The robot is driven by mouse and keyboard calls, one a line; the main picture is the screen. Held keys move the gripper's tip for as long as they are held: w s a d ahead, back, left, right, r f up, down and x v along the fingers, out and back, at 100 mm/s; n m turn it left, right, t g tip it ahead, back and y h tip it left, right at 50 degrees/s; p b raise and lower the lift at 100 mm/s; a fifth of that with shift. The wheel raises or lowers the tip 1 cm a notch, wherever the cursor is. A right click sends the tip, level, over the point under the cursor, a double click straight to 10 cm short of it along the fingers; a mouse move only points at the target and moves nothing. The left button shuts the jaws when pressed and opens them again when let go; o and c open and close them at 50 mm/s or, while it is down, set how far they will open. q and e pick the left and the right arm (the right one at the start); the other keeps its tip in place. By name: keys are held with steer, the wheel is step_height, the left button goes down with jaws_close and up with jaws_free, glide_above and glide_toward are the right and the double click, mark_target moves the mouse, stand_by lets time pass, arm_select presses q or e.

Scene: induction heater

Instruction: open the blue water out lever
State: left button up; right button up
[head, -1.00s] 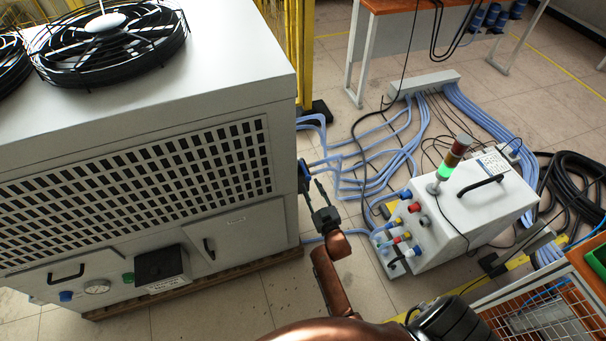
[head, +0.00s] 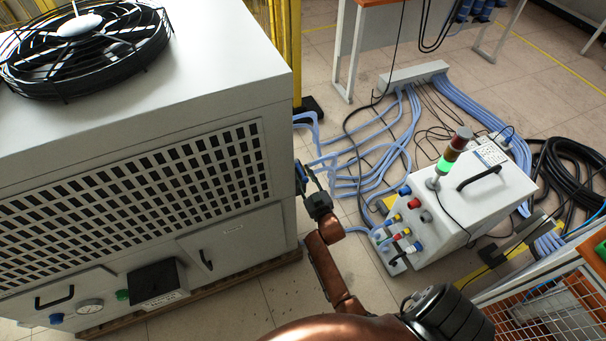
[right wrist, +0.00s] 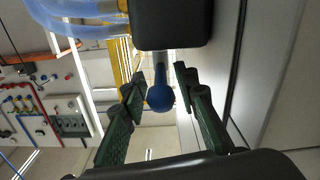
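The blue water out lever shows in the right wrist view as a blue ball-ended handle (right wrist: 160,97) below a black block (right wrist: 172,24). In the head view, a small dark and blue fitting (head: 301,172) shows on the right side of the big white cabinet (head: 240,235). My right gripper (head: 308,178) is at that side, partly covering the fitting. In the right wrist view my right gripper (right wrist: 157,86) is open, with the blue ball between its two fingers and visible gaps beside it. My left gripper is not in view.
Light blue hoses (head: 345,180) run from the cabinet's side across the floor. A white control box (head: 470,215) with a lit green signal lamp stands to the right. A strip of tiled floor lies between cabinet and control box.

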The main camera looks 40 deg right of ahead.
steer(key=shift+a, duration=0.1)
jaws_close()
stand_by(0.5)
